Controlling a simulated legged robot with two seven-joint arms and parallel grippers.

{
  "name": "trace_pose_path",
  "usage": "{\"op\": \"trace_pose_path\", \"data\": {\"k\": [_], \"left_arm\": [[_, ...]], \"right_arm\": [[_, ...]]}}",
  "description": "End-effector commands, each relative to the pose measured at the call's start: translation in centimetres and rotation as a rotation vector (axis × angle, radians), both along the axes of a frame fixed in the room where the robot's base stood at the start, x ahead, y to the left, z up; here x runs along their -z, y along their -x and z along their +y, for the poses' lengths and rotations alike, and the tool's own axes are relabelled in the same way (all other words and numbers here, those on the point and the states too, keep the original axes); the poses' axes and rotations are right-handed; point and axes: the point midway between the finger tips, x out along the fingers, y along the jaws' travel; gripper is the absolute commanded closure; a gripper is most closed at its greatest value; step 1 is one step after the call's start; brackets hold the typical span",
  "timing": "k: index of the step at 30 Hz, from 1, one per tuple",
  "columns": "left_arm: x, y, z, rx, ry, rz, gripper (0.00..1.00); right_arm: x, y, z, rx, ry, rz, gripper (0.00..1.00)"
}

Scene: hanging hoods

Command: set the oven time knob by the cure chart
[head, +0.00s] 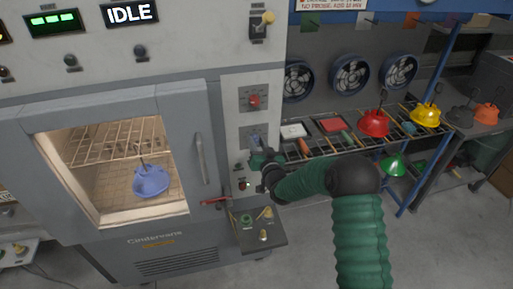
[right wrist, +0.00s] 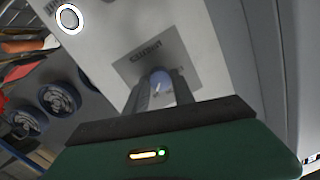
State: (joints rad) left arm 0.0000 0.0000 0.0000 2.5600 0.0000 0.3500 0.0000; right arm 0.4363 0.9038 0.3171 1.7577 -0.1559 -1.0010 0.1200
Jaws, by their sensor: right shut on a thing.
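A blue knob (head: 254,139) sits on a grey plate on the oven's right-hand control strip. My right gripper (head: 257,148) is at this plate and partly hides the knob. In the right wrist view its two fingers (right wrist: 162,92) are shut on the pale blue knob (right wrist: 160,84); the plate's label is too blurred to read. A red knob (head: 254,100) sits on the plate above. The oven (head: 180,110) has a display (head: 130,13) reading IDLE. A sign (head: 331,4), cut off at the top, reads "NO PROBE ADD 10 MIN". My left gripper is not in view.
A blue hood (head: 151,181) hangs inside the lit oven chamber. A small shelf (head: 257,232) with knobs juts out below the gripper. The floor at lower right is clear.

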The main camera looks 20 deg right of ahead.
Motion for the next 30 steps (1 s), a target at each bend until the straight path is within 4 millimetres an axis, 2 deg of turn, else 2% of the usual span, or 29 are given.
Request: {"op": "trace_pose_path", "data": {"k": [1,9,26,27,30], "left_arm": [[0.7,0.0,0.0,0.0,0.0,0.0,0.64],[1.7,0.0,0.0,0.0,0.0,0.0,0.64],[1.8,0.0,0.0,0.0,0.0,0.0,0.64],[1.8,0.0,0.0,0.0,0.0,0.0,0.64],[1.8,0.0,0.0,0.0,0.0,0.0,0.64]], "right_arm": [[0.2,0.0,0.0,0.0,0.031,0.001,1.0],[0.0,0.0,0.0,0.001,0.147,0.021,1.0],[-0.2,0.0,0.0,0.001,0.181,0.026,1.0],[-0.2,0.0,0.0,0.001,0.181,0.026,0.66],[-0.2,0.0,0.0,0.001,0.179,0.027,0.53]]}}
